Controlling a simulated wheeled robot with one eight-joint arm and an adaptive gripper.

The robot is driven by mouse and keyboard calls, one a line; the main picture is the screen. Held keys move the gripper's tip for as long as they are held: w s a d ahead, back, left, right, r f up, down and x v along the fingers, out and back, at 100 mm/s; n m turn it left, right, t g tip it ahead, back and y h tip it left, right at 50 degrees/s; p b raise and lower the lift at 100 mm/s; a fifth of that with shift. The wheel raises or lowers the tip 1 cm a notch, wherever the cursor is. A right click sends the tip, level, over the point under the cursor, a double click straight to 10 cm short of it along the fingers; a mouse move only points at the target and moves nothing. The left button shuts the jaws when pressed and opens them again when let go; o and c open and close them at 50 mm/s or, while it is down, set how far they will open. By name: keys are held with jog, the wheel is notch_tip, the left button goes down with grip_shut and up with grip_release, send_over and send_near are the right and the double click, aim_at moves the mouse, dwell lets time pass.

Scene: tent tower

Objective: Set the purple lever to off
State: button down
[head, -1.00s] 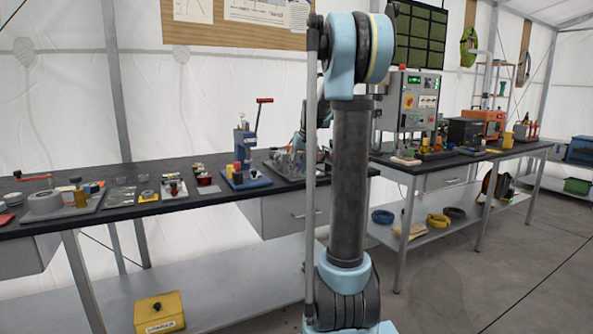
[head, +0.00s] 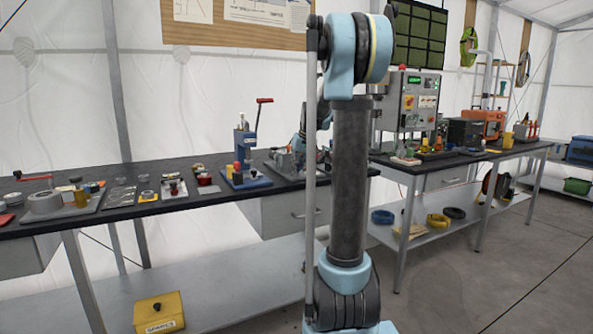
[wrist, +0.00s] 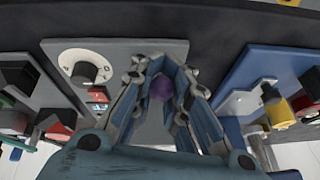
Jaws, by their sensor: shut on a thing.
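In the wrist view the purple lever (wrist: 161,88) shows as a rounded purple knob between the two fingers of my gripper (wrist: 163,82). The fingers are closed in on it from both sides, and its lower part is hidden by the gripper. It belongs with a grey panel (wrist: 115,56) that has a white dial (wrist: 88,67) with a black knob and a small red lit switch (wrist: 97,95) beside it. The lever's exact position against any marking cannot be read. In the head view my arm hides the gripper and the lever.
In the wrist view a blue-based fixture (wrist: 262,72) with a yellow cylinder stands close on the right. Red and black parts (wrist: 52,128) lie on the left. In the head view a blue press with a red handle (head: 246,150) stands on the dark bench (head: 140,166).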

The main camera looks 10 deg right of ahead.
jog(key=shift+w+a+r+g+h, duration=0.15)
jog(key=shift+w+g+h, duration=0.1)
jog(key=shift+g, duration=0.35)
jog(key=shift+w+r+g+h, duration=0.1)
jog(key=shift+w+g+h, duration=0.1)
jog(key=shift+g, duration=0.4)
jog(key=shift+w+a+r+g+h, duration=0.1)
jog(key=shift+w+g+h, duration=0.25)
jog(key=shift+g, duration=0.65)
jog(key=shift+w+a+r+g+h, duration=0.1)
jog(key=shift+w+g+h, duration=0.2)
jog(key=shift+g, duration=0.7)
jog(key=c, duration=1.5)
grip_release()
jog(key=shift+c, duration=0.2)
notch_tip(320, 180, up, 12)
jog(key=w, duration=0.2)
jog(key=shift+w+f, duration=0.15)
jog(key=shift+w, duration=0.05)
